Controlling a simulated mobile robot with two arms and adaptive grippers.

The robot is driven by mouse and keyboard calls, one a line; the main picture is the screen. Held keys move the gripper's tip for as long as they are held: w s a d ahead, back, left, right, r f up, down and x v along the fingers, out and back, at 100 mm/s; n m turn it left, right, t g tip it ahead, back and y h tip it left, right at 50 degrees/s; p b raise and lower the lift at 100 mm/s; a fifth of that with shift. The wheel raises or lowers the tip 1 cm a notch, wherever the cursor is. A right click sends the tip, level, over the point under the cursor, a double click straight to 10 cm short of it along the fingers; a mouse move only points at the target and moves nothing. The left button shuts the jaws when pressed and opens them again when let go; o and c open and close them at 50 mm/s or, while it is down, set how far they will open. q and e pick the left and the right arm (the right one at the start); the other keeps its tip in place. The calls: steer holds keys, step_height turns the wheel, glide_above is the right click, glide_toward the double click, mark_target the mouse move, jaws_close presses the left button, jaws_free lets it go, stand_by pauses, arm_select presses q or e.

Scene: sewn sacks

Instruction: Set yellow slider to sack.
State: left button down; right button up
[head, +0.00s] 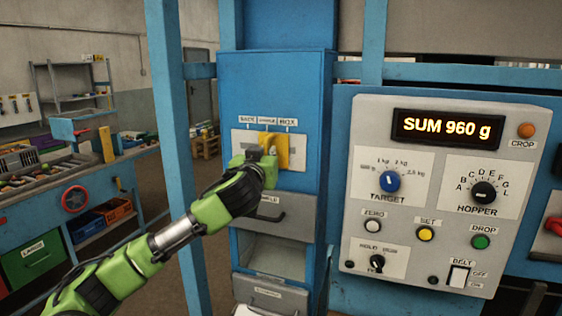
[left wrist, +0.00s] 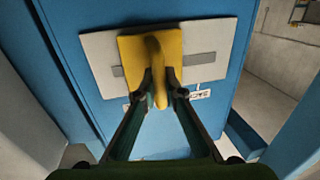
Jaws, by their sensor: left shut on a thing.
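The yellow slider (head: 282,150) sits on a pale plate (head: 243,138) on the front of a blue cabinet. Labels above the plate read SACK at the left and BOX at the right, with a middle one too small to read. The slider stands right of the SACK label, around the middle to BOX part. My left gripper (head: 268,158) is shut on the slider's upright handle. In the left wrist view, my fingers (left wrist: 160,88) close on both sides of the yellow slider's handle (left wrist: 153,52), and more grey slot shows right of it, towards the SACK label (left wrist: 198,94). My right gripper is out of view.
A blue post (head: 172,120) rises at the left.

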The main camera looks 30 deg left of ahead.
arm_select(q)
steer(key=a, duration=0.2)
steer(key=s+a+b, duration=0.1)
steer(key=a, duration=0.2)
steer(key=s+a+b, duration=0.1)
steer(key=a, duration=0.2)
steer(key=shift+a, duration=0.1)
steer(key=c, duration=2.2)
jaws_free()
steer(key=shift+a, duration=0.1)
steer(key=shift+o, duration=0.5)
steer(key=shift+s+a, duration=0.1)
steer(key=shift+a, duration=0.05)
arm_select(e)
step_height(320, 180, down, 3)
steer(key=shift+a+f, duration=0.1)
